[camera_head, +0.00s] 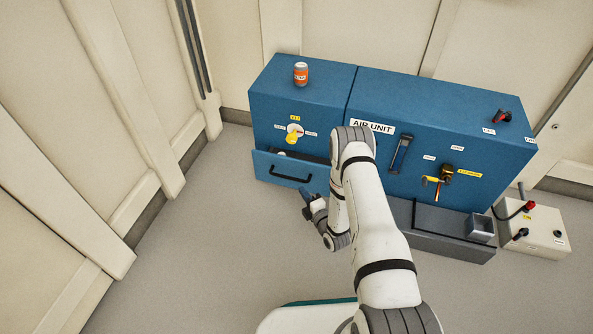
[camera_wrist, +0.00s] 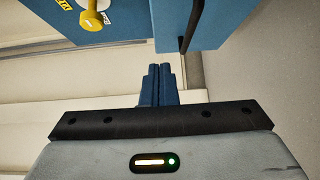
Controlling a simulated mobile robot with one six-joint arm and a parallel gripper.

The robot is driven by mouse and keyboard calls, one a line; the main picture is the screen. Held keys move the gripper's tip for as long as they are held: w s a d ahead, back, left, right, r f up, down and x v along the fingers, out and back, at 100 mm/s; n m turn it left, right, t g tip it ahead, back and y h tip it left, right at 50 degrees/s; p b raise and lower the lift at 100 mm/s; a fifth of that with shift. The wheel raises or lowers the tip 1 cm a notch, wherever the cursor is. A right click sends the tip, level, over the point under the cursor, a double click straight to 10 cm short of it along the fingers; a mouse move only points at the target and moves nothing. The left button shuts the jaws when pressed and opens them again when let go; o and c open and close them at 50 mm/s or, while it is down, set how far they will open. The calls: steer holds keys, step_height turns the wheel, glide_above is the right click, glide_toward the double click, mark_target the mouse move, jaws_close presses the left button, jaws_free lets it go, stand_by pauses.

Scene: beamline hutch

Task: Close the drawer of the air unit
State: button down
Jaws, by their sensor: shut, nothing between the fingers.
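The blue air unit (camera_head: 376,91) stands against the back wall. Its drawer (camera_head: 262,165) at the lower left is pulled out, with a gap showing behind the top edge of its front. The drawer front carries a black handle (camera_head: 290,175). In the wrist view the drawer front (camera_wrist: 217,25) and its handle (camera_wrist: 190,30) are at the top. My gripper (camera_head: 305,191) is in front of the drawer near its right end, low over the floor. Its fingers (camera_wrist: 161,69) are shut together and empty. Whether they touch the drawer front is unclear.
A yellow-handled valve (camera_head: 292,135) is above the drawer. A grey ledge with an open box (camera_head: 481,228) is at the lower right, beside a pale control box (camera_head: 545,232). The floor (camera_head: 200,240) at left is clear.

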steer(key=b, duration=0.4)
glide_toward(291, 160)
steer(key=w+a, duration=0.1)
steer(key=a, duration=0.3)
steer(key=w, duration=0.1)
steer(key=w+b, duration=0.1)
steer(key=w+d+b, duration=0.1)
steer(key=shift+w+d+f, duration=0.1)
steer(key=shift+w+f, duration=0.15)
steer(key=shift+f, duration=0.05)
steer(key=shift+w+d+r, duration=0.1)
steer(key=shift+w+d, duration=0.05)
steer(key=shift+w, duration=0.25)
